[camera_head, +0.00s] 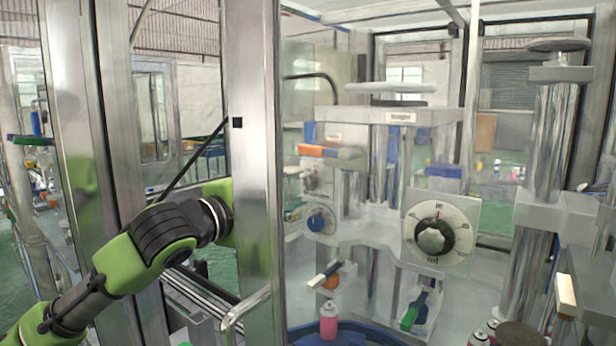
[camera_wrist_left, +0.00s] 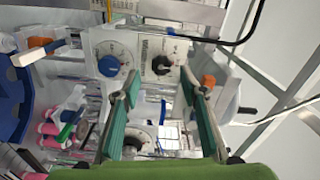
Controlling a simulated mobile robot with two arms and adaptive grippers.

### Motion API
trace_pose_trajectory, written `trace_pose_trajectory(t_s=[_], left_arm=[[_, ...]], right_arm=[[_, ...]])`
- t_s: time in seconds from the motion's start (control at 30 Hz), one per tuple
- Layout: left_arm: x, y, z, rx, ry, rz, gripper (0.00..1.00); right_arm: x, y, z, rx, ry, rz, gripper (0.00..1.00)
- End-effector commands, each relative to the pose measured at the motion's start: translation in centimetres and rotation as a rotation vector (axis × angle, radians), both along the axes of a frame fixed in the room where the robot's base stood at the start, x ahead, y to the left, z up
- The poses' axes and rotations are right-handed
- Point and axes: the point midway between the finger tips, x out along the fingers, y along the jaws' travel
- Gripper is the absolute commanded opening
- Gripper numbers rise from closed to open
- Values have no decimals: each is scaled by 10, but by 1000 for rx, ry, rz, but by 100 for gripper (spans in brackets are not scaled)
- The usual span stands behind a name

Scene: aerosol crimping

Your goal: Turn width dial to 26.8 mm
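A large round dial (camera_head: 432,237) with a white scale, black ring and silver knob is on a machine panel at the right of the head view. A smaller blue-knobbed dial (camera_head: 320,219) is on the machine to its left. In the left wrist view the blue dial (camera_wrist_left: 112,66) and a black-knobbed dial (camera_wrist_left: 160,66) lie beyond my left gripper (camera_wrist_left: 158,84). Its green fingers are spread apart with nothing gripped. A third round dial (camera_wrist_left: 136,141) is partly hidden between the fingers. In the head view a metal post hides the fingers. The scale numbers are too small to read. My right gripper is not in view.
A vertical metal post (camera_head: 254,120) stands between my left arm's hand end and the dials in the head view. A pink can (camera_head: 328,320) stands below the machine near a dark blue round rim (camera_head: 355,336). Several brushes and orange-handled items hang on the machine.

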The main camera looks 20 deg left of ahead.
Motion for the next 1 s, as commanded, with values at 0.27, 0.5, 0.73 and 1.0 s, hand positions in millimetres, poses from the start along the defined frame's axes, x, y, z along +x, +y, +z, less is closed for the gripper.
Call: trace_pose_trajectory(t_s=[0.27,0.5,0.73,1.0], left_arm=[[38,-14,2,-1,-1,-1,39],[46,-17,0,1,0,0,39],[46,-16,0,1,-1,1,23],[46,-16,0,-1,0,1,0]], right_arm=[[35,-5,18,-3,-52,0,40],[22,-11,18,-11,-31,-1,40],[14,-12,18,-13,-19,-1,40],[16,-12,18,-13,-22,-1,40]])
